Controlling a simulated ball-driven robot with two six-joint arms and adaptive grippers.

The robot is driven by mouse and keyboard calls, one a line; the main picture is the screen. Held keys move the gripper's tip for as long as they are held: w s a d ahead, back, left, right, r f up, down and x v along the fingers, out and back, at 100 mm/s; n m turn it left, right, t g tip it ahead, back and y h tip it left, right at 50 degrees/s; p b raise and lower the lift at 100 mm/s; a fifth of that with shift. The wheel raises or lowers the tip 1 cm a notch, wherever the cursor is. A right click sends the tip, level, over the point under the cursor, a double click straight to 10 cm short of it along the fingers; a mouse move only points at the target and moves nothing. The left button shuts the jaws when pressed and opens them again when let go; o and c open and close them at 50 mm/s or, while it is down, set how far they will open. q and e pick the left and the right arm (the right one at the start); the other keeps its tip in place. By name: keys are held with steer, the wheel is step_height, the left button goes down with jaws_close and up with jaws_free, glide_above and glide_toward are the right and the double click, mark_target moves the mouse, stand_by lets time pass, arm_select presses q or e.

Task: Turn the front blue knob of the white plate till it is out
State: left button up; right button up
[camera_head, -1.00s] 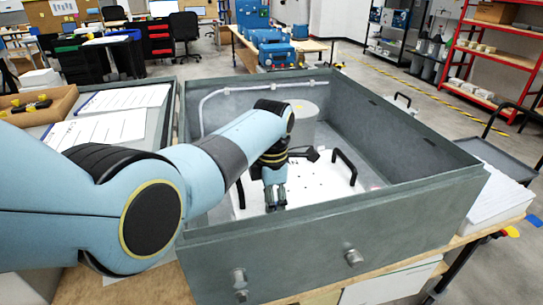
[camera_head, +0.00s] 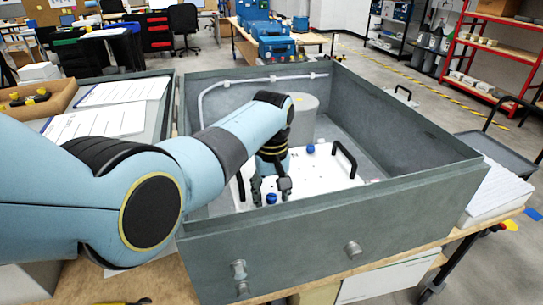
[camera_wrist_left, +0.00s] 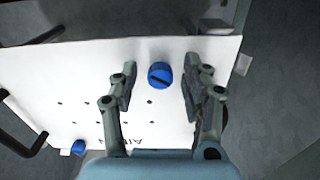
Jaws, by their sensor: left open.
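The white plate (camera_head: 322,175) lies inside the grey metal box, with black handles. Its front blue knob (camera_head: 271,198) shows at the plate's near edge, and a second blue knob (camera_head: 310,149) stands farther back. My left gripper (camera_head: 270,187) is open and points down at the front knob, one finger on each side. In the left wrist view the front knob (camera_wrist_left: 160,75), with a dark slot on top, sits between the open fingers, with gaps on both sides. Another blue knob (camera_wrist_left: 78,147) is at the plate's lower left there. My right gripper is out of view.
The grey box's walls (camera_head: 330,235) surround the plate, the near wall close to the front knob. A grey cylinder (camera_head: 303,118) stands behind my left gripper. Papers (camera_head: 108,120) and a tray of black and yellow parts (camera_head: 35,100) lie left.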

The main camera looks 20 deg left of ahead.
mark_target(271, 196)
arm_select(q)
steer(key=m, duration=0.9)
steer(key=shift+m, duration=0.3)
steer(key=m, duration=0.4)
steer(key=shift+m, duration=0.4)
steer(key=m, duration=0.4)
steer(key=shift+m, duration=0.3)
steer(key=m, duration=1.5)
steer(key=shift+w+m, duration=0.1)
steer(key=shift+m, duration=0.2)
steer(key=m+b, duration=0.1)
steer(key=m, duration=0.2)
steer(key=shift+f, duration=0.1)
step_height(271, 196, up, 11)
